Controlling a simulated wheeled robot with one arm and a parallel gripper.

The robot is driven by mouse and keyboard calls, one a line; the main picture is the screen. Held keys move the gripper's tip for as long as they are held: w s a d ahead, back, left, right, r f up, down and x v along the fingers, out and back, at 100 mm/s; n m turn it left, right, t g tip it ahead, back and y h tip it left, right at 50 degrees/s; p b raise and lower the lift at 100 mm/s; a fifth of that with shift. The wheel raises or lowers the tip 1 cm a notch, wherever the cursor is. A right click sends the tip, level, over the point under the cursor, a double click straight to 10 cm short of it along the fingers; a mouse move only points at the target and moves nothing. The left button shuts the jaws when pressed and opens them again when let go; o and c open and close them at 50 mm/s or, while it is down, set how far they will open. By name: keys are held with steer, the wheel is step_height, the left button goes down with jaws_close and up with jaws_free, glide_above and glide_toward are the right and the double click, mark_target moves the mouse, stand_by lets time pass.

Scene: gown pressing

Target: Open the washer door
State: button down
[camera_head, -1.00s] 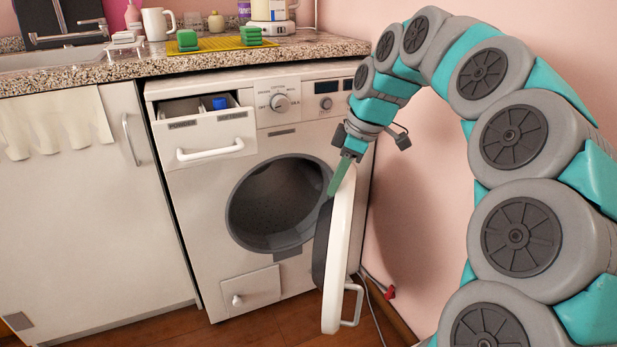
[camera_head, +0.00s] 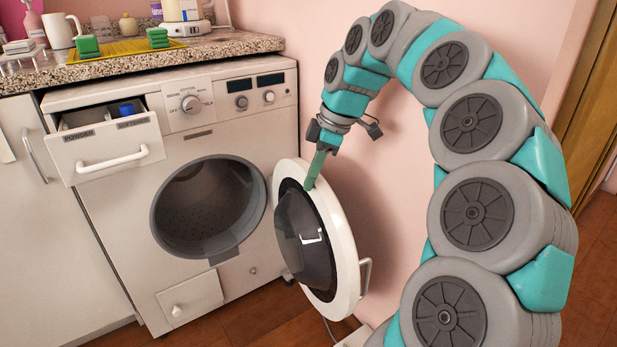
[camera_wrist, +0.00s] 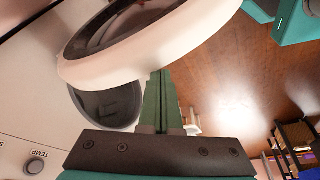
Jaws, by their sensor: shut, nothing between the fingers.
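The washer (camera_head: 140,235) is a white front loader. Its round door (camera_head: 346,255), a white ring with a dark glass bowl, stands swung wide open to the right, with its inner face showing. The drum opening (camera_head: 208,205) is uncovered and dark inside. The door handle (camera_head: 366,275) is on the door's outer side at right. My gripper (camera_head: 312,182) is shut and empty, its green fingers against the upper inner rim of the door. In the wrist view the closed fingers (camera_wrist: 160,95) point at the door's white rim (camera_wrist: 150,55); whether they touch is hard to tell.
The detergent drawer (camera_head: 108,145) is pulled out at the washer's upper left. A counter (camera_head: 180,52) with a mug and sponges is above. A pink wall (camera_head: 395,170) stands close behind the door and arm. Wooden floor (camera_head: 250,315) is clear in front.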

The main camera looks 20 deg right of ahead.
steer(key=shift+a, duration=0.1)
stand_by(0.3)
step_height(320, 180, up, 9)
steer(key=shift+a+r+p, duration=0.2)
steer(key=shift+a+p, duration=0.05)
steer(key=shift+p, duration=0.2)
stand_by(0.7)
stand_by(0.5)
